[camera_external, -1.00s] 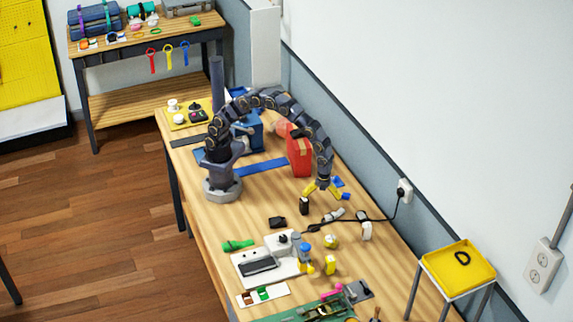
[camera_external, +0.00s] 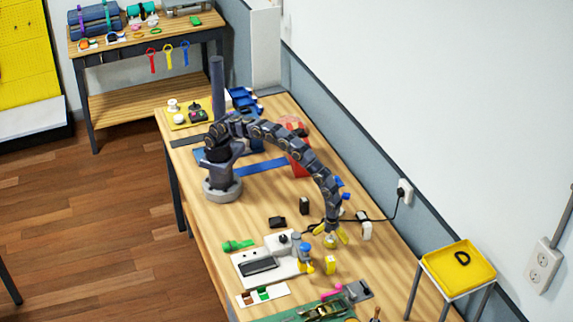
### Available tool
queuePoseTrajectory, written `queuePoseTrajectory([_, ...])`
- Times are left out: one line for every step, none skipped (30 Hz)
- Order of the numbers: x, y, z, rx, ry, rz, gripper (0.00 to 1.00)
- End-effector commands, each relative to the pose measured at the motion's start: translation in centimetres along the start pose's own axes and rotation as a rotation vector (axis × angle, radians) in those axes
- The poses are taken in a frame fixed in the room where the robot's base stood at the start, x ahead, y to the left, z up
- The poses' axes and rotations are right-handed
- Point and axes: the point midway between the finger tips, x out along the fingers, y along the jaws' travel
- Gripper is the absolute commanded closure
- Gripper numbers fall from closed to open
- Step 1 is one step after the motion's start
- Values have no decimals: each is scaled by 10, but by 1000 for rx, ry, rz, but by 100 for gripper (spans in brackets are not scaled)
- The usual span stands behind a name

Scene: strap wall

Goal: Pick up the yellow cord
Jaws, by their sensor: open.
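My gripper (camera_external: 332,234) has yellow fingers and points down over the right middle of the workbench. The fingers are spread on either side of a small yellow roundish bundle (camera_external: 330,242), which may be the yellow cord. It is low on the bench, and I cannot tell whether the fingers touch it. The gripper partly hides it. Another small yellow object (camera_external: 330,266) stands closer to the front, beside a blue and yellow item (camera_external: 305,258). A yellow strap (camera_external: 168,56) hangs from the back table's edge.
A black cable (camera_external: 375,217) runs from the wall outlet (camera_external: 404,191) to near the gripper. A white adapter (camera_external: 365,231) and black block (camera_external: 304,205) are close by. A white device (camera_external: 265,262) lies left. A yellow tray (camera_external: 457,267) stands right.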

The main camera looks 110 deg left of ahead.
Motion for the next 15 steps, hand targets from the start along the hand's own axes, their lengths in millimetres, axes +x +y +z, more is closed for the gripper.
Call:
queuePoseTrajectory([9, 1, 0, 0, -1, 3, 8])
queuePoseTrajectory([12, 1, 0, 1, -2, 3, 8])
queuePoseTrajectory([14, 1, 0, 1, -2, 1, 8])
queuePoseTrajectory([15, 1, 0, 1, -2, 1, 8])
queuePoseTrajectory([16, 0, 0, 1, -1, 0, 8])
queuePoseTrajectory([15, 0, 0, 1, -1, -1, 8])
queuePoseTrajectory([15, 0, 0, 1, -1, -1, 8])
queuePoseTrajectory([15, 0, 0, 0, -1, -1, 8])
queuePoseTrajectory([15, 0, 0, 0, -1, 0, 8])
queuePoseTrajectory([15, 0, 0, 0, -1, 0, 15])
queuePoseTrajectory([15, 0, 0, 0, -1, 0, 28])
queuePoseTrajectory([15, 0, 0, 0, -1, 0, 45])
queuePoseTrajectory([15, 0, 0, 0, -1, 0, 58])
queuePoseTrajectory([15, 0, 0, 0, -1, 0, 70])
queuePoseTrajectory([15, 0, 0, 0, -1, 0, 77])
